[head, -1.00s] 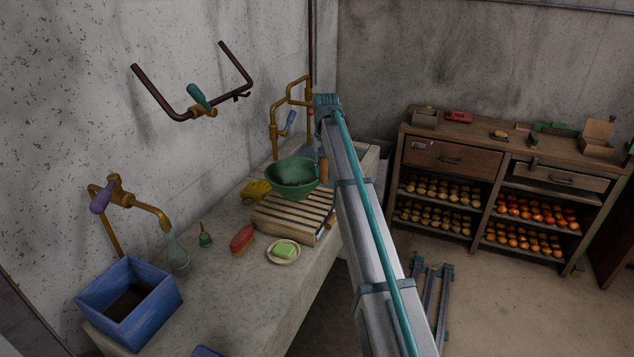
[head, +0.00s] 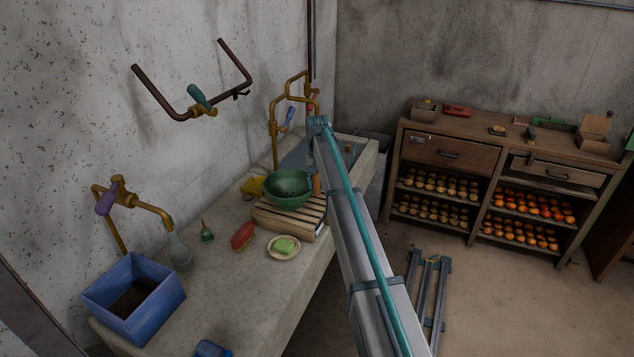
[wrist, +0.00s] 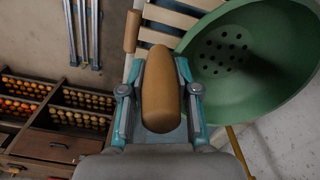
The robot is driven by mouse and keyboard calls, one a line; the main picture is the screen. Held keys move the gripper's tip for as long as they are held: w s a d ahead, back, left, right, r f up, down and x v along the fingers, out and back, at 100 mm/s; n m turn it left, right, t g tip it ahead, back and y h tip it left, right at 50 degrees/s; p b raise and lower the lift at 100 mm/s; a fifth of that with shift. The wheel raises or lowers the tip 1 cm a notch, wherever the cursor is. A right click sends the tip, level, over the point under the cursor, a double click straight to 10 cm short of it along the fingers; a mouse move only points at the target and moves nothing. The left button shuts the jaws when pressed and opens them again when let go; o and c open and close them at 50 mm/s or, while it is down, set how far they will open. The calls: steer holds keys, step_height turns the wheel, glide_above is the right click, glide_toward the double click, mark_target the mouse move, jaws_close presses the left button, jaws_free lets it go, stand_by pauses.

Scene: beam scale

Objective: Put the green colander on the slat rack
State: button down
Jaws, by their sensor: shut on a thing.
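The green colander (head: 289,190) is a round bowl with drain holes, upright over the back part of the slat rack (head: 272,222). In the wrist view the colander (wrist: 250,60) fills the upper right, and pale slats of the rack (wrist: 170,20) show beside it. My gripper (wrist: 160,75) is shut on the colander's orange-brown handle (wrist: 160,105), which also shows in the head view (head: 316,184). The colander's underside is hidden, so I cannot tell whether it touches the slats. My arm hides the right side of the rack area.
The rack stands on a concrete counter (head: 215,285). In front of it are a soap dish (head: 284,247) and red brush (head: 242,235); a yellow thing (head: 253,186) lies at its left. Brass taps (head: 275,125) rise behind. A blue box (head: 133,290) stands at the near left.

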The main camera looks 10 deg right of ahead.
steer(key=c, duration=0.8)
jaws_free()
steer(key=shift+c, duration=0.2)
step_height(320, 180, up, 12)
steer(key=b, duration=0.3)
